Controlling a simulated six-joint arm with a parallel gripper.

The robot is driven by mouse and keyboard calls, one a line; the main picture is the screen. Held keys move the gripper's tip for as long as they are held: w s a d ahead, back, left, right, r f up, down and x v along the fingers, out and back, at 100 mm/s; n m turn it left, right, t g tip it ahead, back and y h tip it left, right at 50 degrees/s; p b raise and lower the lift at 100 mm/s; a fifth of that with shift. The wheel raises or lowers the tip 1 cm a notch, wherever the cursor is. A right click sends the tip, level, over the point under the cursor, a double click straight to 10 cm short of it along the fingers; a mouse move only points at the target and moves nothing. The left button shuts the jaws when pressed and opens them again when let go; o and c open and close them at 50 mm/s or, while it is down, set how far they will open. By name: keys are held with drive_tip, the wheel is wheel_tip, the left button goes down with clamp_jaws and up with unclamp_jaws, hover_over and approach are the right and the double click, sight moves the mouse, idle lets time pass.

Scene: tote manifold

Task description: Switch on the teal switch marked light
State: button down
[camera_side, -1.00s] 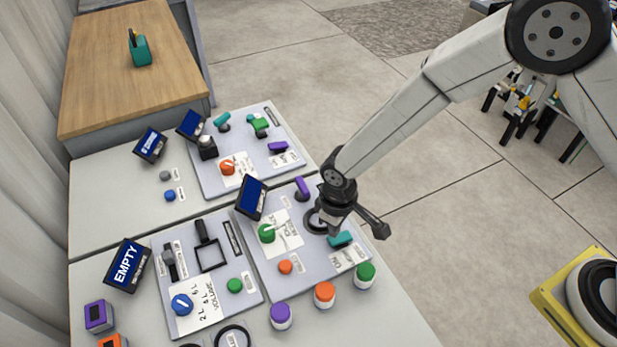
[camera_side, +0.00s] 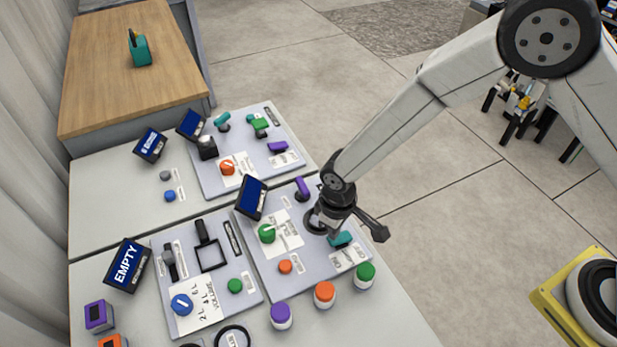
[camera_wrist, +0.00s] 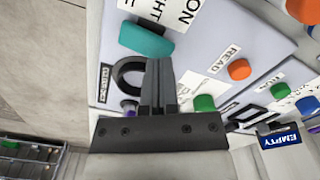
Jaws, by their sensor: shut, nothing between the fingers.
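The teal switch (camera_side: 341,239) is a rocker at the front right of the near right panel (camera_side: 262,271), with white ON and OFF labels by it. In the wrist view the teal switch (camera_wrist: 147,39) lies just beyond my fingertips, beside a label reading LIGHT and ON. My gripper (camera_wrist: 158,62) is shut and empty, its two fingers together. In the side view my gripper (camera_side: 331,229) is over the panel, right at the switch. I cannot tell whether the fingertips touch it. A black ring (camera_wrist: 128,74) is beside the fingers.
On the same panel are a green knob (camera_side: 267,233), an orange button (camera_side: 285,267), a purple lever (camera_side: 303,187) and a tilted screen (camera_side: 251,198). Purple, orange and green capped jars (camera_side: 324,294) stand along the front edge. Another panel (camera_side: 190,320) lies to the left.

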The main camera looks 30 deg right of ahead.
drive_tip(key=shift+f, duration=0.85)
idle(0.8)
drive_tip(key=shift+r, duration=3.5)
drive_tip(key=shift+d, duration=0.1)
drive_tip(key=shift+d+r, duration=0.2)
drive_tip(key=s+d+r+m+t, duration=0.1)
drive_tip(key=s+d+r+m, duration=0.2)
drive_tip(key=d, duration=0.8)
drive_tip(key=s+d+r+m+t, duration=0.1)
drive_tip(key=s+d+r+m, duration=0.2)
drive_tip(key=d, duration=0.9)
drive_tip(key=s+r, duration=0.3)
drive_tip(key=r, duration=0.1)
drive_tip(key=shift+s+t, duration=0.2)
drive_tip(key=shift+t, duration=0.1)
